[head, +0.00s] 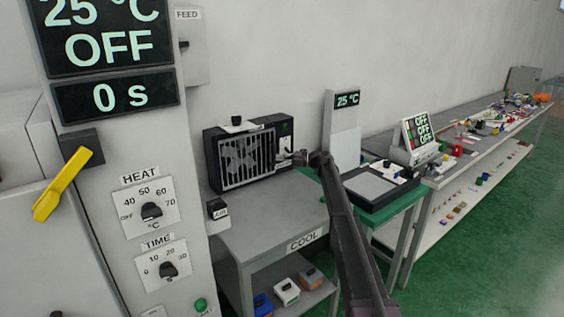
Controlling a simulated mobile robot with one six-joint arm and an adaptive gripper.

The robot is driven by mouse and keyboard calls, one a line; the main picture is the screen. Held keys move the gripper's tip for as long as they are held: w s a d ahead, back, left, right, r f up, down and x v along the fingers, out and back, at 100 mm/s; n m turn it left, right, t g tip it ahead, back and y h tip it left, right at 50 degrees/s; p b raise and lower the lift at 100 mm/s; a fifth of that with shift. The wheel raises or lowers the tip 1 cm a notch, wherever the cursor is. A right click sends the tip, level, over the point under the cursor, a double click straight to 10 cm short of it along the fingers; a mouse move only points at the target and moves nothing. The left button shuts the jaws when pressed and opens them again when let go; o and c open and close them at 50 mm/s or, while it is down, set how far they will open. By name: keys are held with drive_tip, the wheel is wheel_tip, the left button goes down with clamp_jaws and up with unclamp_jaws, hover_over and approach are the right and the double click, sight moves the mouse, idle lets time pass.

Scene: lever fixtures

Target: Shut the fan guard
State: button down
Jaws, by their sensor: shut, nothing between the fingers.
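The fan unit is a black box (212,160) on the grey COOL table, with a round fan behind bars. Its fan guard (247,164), a grille of pale upright bars, stands across the front of the fan. I cannot tell whether it lies flush with the box or is slightly ajar. My gripper (290,156) is shut and empty, just right of the guard's right edge, by the right part of the box front. I cannot tell whether it touches the box. My arm reaches up from the lower right and hides part of the table behind it.
The COOL table (255,225) has free room in front of the fan, with a small AIR switch (217,209) at its left. A control panel (150,205) stands close on the left. A 25 °C display post (343,125) and a black tray (378,190) are at right.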

drive_tip(key=shift+w+a+r, duration=0.15)
drive_tip(key=shift+w+a, duration=0.1)
drive_tip(key=shift+a, duration=0.25)
drive_tip(key=shift+d, duration=0.15)
drive_tip(key=s+d, duration=0.1)
drive_tip(key=d, duration=0.7)
drive_tip(key=shift+s, duration=0.15)
idle(0.3)
